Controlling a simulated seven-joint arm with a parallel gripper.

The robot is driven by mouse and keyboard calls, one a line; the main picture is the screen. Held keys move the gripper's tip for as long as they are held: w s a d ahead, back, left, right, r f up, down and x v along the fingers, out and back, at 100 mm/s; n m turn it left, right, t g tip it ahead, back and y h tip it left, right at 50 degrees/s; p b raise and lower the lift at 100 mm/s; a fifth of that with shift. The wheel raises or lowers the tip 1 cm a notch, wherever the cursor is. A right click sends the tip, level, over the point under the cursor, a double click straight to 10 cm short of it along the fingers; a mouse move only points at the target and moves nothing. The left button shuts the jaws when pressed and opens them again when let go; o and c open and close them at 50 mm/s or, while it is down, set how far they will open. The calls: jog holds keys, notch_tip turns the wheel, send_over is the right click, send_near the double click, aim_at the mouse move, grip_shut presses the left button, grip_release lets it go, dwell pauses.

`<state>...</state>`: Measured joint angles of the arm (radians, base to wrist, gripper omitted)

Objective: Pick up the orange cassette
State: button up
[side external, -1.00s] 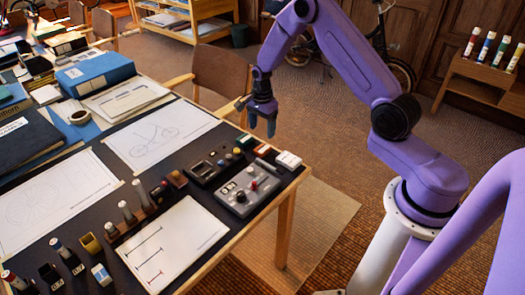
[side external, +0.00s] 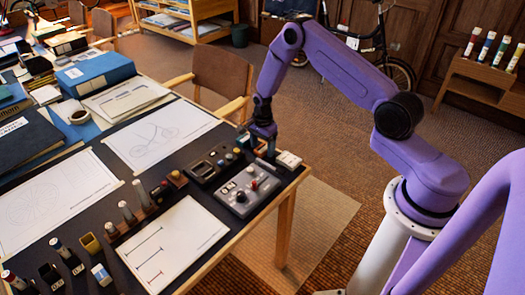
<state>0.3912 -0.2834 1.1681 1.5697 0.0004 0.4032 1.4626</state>
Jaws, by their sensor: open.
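My gripper (side external: 265,142) points down at the far right corner of the drafting board, low over a group of small items. Its jaws are open, and I see nothing held between them. I cannot clearly make out an orange cassette. A small block with reddish-orange on it showed beside this spot a second ago, and the gripper now largely hides that place. A white block (side external: 289,160) lies just right of the fingers. I cannot tell whether the fingers touch anything.
A grey control box (side external: 240,198) with knobs and a dark box (side external: 200,172) stand close to the gripper. Drawing sheets (side external: 180,238) cover much of the dark board. Small bottles and blocks line the near left. A chair (side external: 222,78) stands behind the table.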

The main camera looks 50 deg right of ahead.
jog(key=c, duration=1.1)
jog(key=shift+c, duration=0.2)
jog(key=shift+r, duration=0.1)
